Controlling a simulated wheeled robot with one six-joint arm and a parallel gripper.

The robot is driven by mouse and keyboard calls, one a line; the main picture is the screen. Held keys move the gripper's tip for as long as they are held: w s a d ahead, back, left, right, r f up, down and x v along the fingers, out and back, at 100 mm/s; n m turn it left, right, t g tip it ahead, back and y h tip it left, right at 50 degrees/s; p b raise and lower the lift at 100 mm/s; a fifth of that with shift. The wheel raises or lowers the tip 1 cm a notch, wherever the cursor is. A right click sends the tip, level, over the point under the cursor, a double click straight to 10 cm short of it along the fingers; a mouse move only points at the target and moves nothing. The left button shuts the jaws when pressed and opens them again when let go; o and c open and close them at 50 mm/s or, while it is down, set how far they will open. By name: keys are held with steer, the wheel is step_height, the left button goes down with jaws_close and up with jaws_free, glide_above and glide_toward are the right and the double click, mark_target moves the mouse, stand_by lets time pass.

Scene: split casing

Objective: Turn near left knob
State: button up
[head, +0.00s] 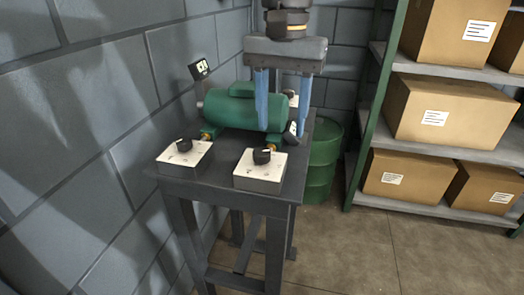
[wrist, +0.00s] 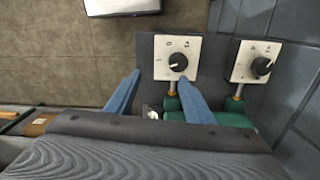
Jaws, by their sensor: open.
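The near left knob (head: 183,145) is black and sits on a white-topped control box (head: 172,158) at the bench's near left corner. In the wrist view this knob (wrist: 262,67) is at the right, on the box beside the wall. A matching near right knob (head: 262,156) sits on a second box; in the wrist view it (wrist: 178,62) is near the blue fingertips. My gripper (head: 281,130) points down over the right side of the bench, its fingers apart and empty. It also shows in the wrist view (wrist: 160,75), left of the near left knob and apart from it.
A green motor-like casing (head: 228,108) lies across the bench (head: 220,185) behind the near boxes. Another knob (head: 292,97) shows partly behind my fingers. The grey block wall (head: 75,130) is close on the left. A green drum (head: 322,165) and box shelves (head: 440,150) stand right.

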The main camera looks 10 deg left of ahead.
mark_target(262, 151)
steer(key=a, duration=0.1)
steer(key=a+r, duration=0.1)
steer(key=s+a, duration=0.1)
steer(key=shift+a+r, duration=0.2)
steer(key=shift+r, duration=0.15)
steer(key=shift+s+a+f, duration=0.1)
steer(key=shift+a, duration=0.05)
step_height(262, 151, down, 7)
steer(key=shift+f+b, duration=0.15)
steer(key=shift+b, duration=0.35)
steer(key=shift+c, duration=0.3)
steer(key=c, duration=1)
